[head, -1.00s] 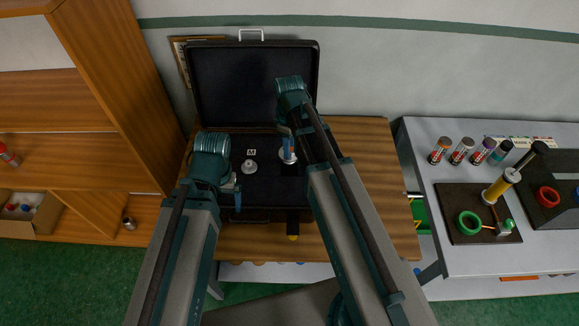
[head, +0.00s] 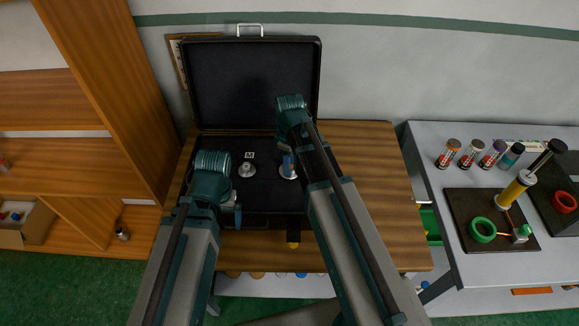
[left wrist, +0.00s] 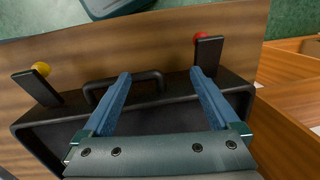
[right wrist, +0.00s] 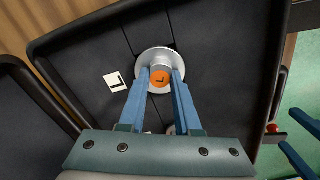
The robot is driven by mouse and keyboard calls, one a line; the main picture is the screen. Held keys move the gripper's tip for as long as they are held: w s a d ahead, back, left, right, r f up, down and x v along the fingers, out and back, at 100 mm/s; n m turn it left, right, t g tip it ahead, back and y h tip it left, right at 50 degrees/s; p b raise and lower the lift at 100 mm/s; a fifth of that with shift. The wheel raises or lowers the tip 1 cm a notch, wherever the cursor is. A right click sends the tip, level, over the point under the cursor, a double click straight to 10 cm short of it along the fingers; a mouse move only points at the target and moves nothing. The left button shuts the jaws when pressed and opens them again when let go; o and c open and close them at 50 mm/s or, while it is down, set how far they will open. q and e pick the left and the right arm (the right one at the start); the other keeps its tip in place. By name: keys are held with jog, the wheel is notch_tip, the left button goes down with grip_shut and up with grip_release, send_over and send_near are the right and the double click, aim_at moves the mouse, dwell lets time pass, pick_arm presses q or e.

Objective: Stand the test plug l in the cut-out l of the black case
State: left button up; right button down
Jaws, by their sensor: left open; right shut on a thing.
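The black case (head: 255,80) stands open on the wooden table, lid raised at the back. My right gripper (head: 288,166) is shut on test plug l, which has a pale round flange (head: 288,176). In the right wrist view the plug's orange top (right wrist: 160,78) carries an L and sits between the fingertips, beside a white L label (right wrist: 115,82) on the dark foam. The plug looks upright; its lower end and cut-out l are hidden, so I cannot tell how deep it sits. My left gripper (left wrist: 160,74) is open and empty over the case's front edge and handle (left wrist: 120,88).
Another pale plug (head: 246,170) stands in the case by an M label (head: 249,155). Black bars with a yellow knob (left wrist: 41,68) and a red knob (left wrist: 199,37) are at the case front. A grey bench (head: 450,270) with tubes and tools is at right.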

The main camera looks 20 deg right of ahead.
jog(key=shift+f, duration=0.2)
jog(key=c, duration=0.6)
grip_release()
jog(key=shift+r, duration=0.1)
notch_tip(320, 180, up, 12)
jog(key=p, duration=1.2)
jog(key=s+a+m+h, duration=0.1)
jog(key=s+a+m, duration=0.5)
jog(key=s+a, duration=0.4)
jog(key=s, duration=0.4)
jog(key=shift+s+a+r+m, duration=0.2)
jog(key=shift+s+a+m, duration=0.05)
jog(key=shift+m, duration=0.05)
jog(key=shift+f, duration=0.1)
